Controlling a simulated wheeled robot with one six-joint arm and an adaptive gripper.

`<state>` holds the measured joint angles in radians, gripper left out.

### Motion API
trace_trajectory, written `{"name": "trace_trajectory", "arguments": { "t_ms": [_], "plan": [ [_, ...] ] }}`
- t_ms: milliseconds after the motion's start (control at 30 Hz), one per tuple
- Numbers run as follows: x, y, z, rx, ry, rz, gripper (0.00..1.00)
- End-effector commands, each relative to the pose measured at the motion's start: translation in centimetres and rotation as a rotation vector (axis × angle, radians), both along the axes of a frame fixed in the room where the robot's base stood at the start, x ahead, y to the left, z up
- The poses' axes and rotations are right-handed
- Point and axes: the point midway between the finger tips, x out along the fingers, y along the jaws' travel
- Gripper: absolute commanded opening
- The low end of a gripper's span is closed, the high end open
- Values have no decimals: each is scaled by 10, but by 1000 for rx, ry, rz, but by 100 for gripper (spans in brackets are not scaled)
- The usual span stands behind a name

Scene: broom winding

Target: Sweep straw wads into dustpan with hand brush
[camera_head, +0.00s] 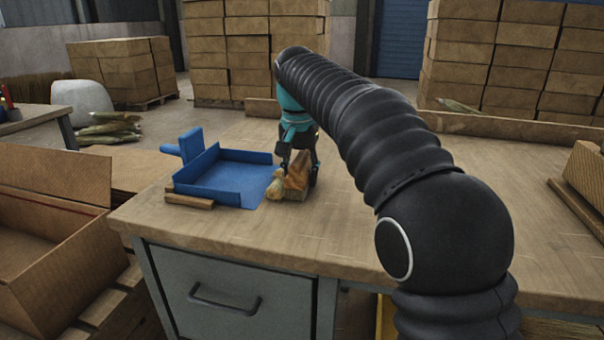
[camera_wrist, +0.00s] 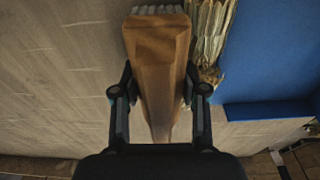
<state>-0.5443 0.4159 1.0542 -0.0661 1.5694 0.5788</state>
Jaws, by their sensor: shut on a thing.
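My gripper (camera_head: 300,172) is shut on the wooden hand brush (camera_head: 298,180), low over the bench top. In the wrist view the brush's wooden body (camera_wrist: 156,60) runs between the two fingers, with pale bristles at its far end. The blue dustpan (camera_head: 215,190) lies on the bench to the left of the brush, its open side facing it. A straw wad (camera_head: 275,188) sits between the brush and the dustpan, at the pan's open edge. In the wrist view the straw (camera_wrist: 209,42) lies along the brush's right side, beside the blue pan (camera_wrist: 270,60).
A wooden strip (camera_head: 188,201) lies against the dustpan's near left side. A wooden ledge (camera_head: 500,125) runs along the bench's back. An open cardboard box (camera_head: 60,240) stands at the left. The bench top right of the brush is mostly clear.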

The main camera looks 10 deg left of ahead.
Motion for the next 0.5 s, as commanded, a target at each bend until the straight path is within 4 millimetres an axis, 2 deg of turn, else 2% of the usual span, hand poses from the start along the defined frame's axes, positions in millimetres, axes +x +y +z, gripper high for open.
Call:
{"name": "trace_trajectory", "arguments": {
  "t_ms": [500],
  "plan": [
    [1, 14, 1, 0, 0, 0, 12]
  ]
}}
